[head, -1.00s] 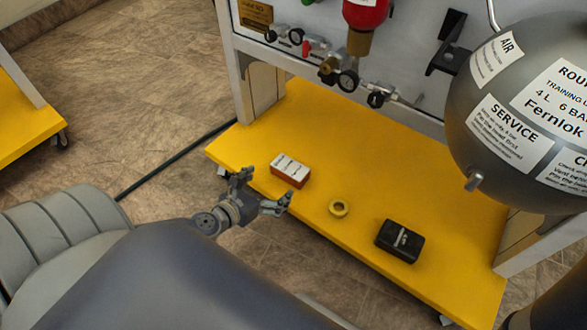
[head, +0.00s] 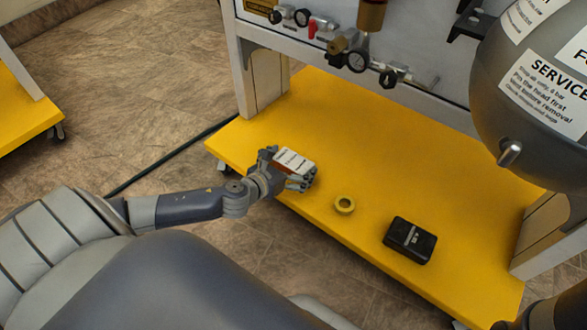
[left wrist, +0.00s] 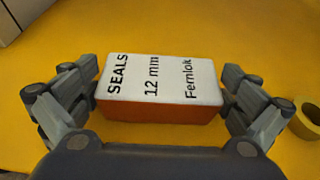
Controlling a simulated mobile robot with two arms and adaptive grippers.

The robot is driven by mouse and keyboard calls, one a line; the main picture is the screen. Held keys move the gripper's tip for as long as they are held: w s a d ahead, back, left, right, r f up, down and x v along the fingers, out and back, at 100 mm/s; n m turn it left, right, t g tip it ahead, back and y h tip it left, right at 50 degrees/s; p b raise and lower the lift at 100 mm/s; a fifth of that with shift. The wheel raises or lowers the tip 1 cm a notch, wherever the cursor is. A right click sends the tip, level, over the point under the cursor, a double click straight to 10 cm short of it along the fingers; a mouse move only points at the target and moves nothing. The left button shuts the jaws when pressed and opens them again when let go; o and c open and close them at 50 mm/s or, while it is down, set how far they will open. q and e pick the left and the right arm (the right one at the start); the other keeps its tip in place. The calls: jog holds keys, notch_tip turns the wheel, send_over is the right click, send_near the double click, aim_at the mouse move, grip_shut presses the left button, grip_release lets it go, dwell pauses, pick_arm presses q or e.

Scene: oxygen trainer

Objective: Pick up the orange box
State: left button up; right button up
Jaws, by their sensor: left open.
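The orange box (head: 294,160) has a white top label and sits on the yellow shelf of the trainer. In the left wrist view the box (left wrist: 160,108) shows its orange front side and a label reading "SEALS 12 mm Fernlok". My left gripper (head: 284,172) is open, with one finger on either side of the box. In the left wrist view the fingers of my left gripper (left wrist: 162,105) stand close to the box's two ends; whether they touch it I cannot tell. My right gripper is not in view.
A yellow tape roll (head: 344,205) and a black case (head: 410,240) lie on the yellow shelf (head: 330,120) to the right of the box. A grey round tank (head: 530,110) is at the right. A panel with valves (head: 357,55) rises behind the shelf.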

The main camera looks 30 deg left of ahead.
pick_arm(q)
jog(key=shift+w, duration=0.15)
jog(key=c, duration=0.8)
jog(key=shift+c, duration=0.2)
